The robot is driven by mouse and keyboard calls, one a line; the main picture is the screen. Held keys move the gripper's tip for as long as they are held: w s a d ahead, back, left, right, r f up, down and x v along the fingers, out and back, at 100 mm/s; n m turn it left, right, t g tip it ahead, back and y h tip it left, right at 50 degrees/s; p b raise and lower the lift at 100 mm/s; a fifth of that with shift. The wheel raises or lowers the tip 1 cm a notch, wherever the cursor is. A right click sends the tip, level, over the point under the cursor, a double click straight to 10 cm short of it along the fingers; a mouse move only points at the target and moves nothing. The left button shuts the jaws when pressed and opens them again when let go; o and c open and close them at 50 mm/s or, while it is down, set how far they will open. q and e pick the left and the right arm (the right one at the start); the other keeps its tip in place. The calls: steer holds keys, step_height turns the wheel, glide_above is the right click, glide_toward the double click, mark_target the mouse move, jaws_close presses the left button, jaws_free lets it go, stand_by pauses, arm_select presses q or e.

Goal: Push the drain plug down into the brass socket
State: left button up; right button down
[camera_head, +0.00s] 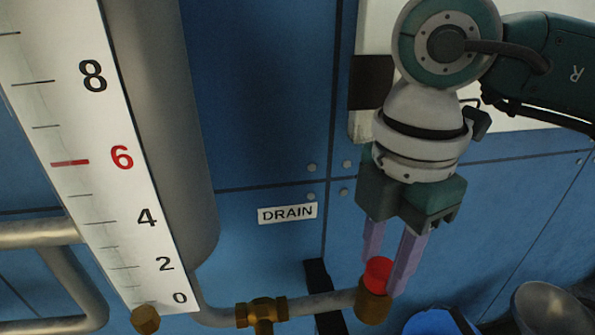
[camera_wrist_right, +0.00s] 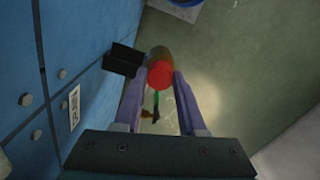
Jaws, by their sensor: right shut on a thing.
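The red drain plug (camera_head: 378,271) sits at the mouth of the brass socket (camera_head: 373,303) at the end of the drain pipe, in the lower right of the head view. How deep the plug sits is hard to tell. My right gripper (camera_head: 385,275) points down with its two purple fingers on either side of the plug and is shut on it. In the right wrist view the plug (camera_wrist_right: 160,73) lies between the fingertips, with the socket (camera_wrist_right: 158,54) just beyond it. My left gripper is not in view.
A "DRAIN" label (camera_head: 287,214) is on the blue wall panel. A brass valve fitting (camera_head: 262,311) sits on the drain pipe (camera_head: 318,304). A black bracket (camera_head: 320,285) stands beside the pipe. A numbered scale (camera_head: 95,130) and grey column are at left. A blue container (camera_head: 432,322) is at lower right.

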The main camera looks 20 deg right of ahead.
mark_target(383, 267)
steer(key=shift+f, duration=0.35)
steer(key=shift+c, duration=2)
jaws_free()
steer(key=shift+r, duration=0.25)
step_height(383, 267, up, 10)
steer(key=p, duration=0.4)
steer(key=shift+f+p, duration=0.25)
steer(key=shift+p, duration=0.05)
